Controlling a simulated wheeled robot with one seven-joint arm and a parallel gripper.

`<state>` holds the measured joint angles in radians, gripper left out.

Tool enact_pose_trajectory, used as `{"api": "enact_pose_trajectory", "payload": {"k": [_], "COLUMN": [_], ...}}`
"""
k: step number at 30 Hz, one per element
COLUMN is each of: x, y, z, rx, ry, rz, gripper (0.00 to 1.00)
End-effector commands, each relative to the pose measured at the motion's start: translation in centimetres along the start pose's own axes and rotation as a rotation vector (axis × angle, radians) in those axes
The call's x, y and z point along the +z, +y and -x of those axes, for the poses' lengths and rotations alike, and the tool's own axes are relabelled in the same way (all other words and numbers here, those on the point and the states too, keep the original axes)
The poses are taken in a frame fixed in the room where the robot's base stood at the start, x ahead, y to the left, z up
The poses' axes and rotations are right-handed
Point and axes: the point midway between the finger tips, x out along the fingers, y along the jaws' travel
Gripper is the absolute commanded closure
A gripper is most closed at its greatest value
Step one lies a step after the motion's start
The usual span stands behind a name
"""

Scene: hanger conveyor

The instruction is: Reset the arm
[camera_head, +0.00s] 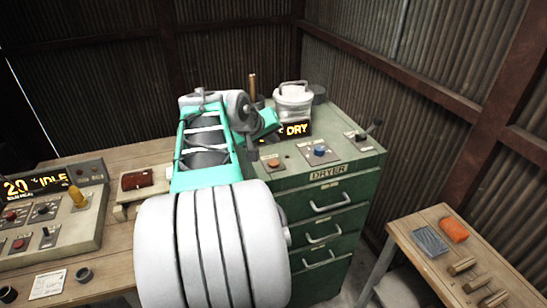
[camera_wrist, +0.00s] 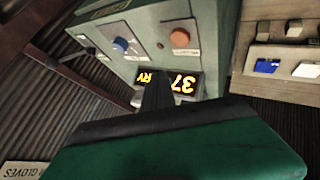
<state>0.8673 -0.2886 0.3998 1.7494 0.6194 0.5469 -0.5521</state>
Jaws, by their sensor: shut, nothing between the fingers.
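My gripper (camera_wrist: 157,92) shows in the wrist view as dark fingers closed together at the end of the green hand, with nothing between them. Behind the fingertips is the dryer's display with orange digits (camera_wrist: 170,82), seen upside down. In the head view my arm reaches forward over the bench, bent at its far end, beside the green dryer cabinet (camera_head: 352,160). The display (camera_head: 297,129) reads "DRY" there, its left part hidden by my arm. My fingertips are hard to make out in that view. I cannot tell whether they touch the cabinet.
The cabinet top has an orange button (camera_head: 273,163), a blue button (camera_head: 319,151) and a lever (camera_head: 373,128). A white lidded pot (camera_head: 293,102) stands behind. A control panel (camera_head: 45,215) reading "IDLE" is at left. A wooden side table (camera_head: 424,263) stands at right.

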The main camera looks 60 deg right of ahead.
Motion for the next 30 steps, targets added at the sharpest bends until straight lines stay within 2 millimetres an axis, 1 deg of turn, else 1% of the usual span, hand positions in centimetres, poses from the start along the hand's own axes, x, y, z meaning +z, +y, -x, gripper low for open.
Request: {"api": "enact_pose_trajectory", "payload": {"k": [9,11,14,15,17,18,20,21,23,24,26,27,30], "x": [0.1,-0.3,-0.3,0.0,1.0,2.1,4.2,5.9,9.0,11.2,14.8,17.0,21.3], "y": [-0.1,-2.1,-8.0,-11.1,-15.6,-18.5,-22.5,-24.9,-28.1,-29.9,-32.0,-33.0,-34.4], "z": [-0.1,0.9,3.8,5.5,8.3,10.2,13.3,15.2,18.3,20.2,22.7,24.1,26.4], "rx": [0.000,-0.039,-0.157,-0.219,-0.318,-0.383,-0.479,-0.541,-0.632,-0.688,-0.764,-0.805,-0.876], "ry": [0.000,0.020,0.061,0.077,0.099,0.108,0.117,0.119,0.119,0.114,0.105,0.096,0.077], "rz": [0.000,0.016,0.064,0.091,0.137,0.172,0.227,0.268,0.334,0.380,0.451,0.494,0.579], "gripper": [1.00,1.00,1.00,1.00,1.00,1.00,1.00,1.00,1.00,1.00,1.00,1.00,1.00]}}
